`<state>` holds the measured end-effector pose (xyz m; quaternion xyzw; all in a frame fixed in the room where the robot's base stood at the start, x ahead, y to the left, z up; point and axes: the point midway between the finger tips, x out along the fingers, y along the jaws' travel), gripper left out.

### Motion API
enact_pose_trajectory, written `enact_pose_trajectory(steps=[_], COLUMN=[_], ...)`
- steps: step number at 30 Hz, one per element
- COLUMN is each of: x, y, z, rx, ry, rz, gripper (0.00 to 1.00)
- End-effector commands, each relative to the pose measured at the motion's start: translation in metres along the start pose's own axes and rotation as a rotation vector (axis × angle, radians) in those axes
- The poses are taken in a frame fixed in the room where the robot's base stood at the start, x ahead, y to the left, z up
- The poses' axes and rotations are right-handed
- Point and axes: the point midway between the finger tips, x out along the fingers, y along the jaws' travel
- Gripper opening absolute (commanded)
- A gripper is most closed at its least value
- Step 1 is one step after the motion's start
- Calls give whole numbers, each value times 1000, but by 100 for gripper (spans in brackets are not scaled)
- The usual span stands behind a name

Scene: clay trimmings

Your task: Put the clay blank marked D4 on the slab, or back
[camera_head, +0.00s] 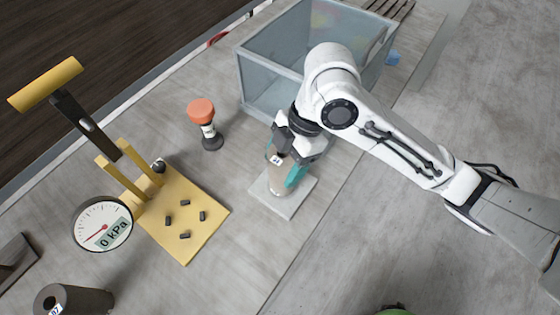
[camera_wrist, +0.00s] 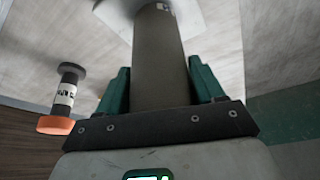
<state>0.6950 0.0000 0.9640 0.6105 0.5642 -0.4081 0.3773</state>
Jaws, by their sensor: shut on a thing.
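A brown-grey clay cylinder (camera_head: 278,181) with a white label, partly hidden, ending in what looks like a 4, is upright over the pale square slab (camera_head: 291,207). My gripper (camera_head: 283,167) is shut on this blank, with a teal finger on each side. In the wrist view the blank (camera_wrist: 160,55) runs between both fingers towards the slab (camera_wrist: 113,14). Its lower end is at or very close to the slab; I cannot tell if it touches.
A yellow lever press (camera_head: 195,228) with several small pegs and a dial gauge (camera_head: 102,224) reading 0 kPa stands left. An orange-topped tool (camera_head: 202,112) stands left of the slab. A clear bin (camera_head: 265,65) is close behind.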

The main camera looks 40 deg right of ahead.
Motion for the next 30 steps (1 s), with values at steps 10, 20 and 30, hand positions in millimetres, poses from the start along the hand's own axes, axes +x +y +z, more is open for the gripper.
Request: enact_pose_trajectory(steps=[10,20,30], x=[2,2,-21], y=[0,0,1], z=[0,0,0], rx=[0,0,-2], ry=[0,0,-2], rz=[0,0,2], gripper=[75,93,93])
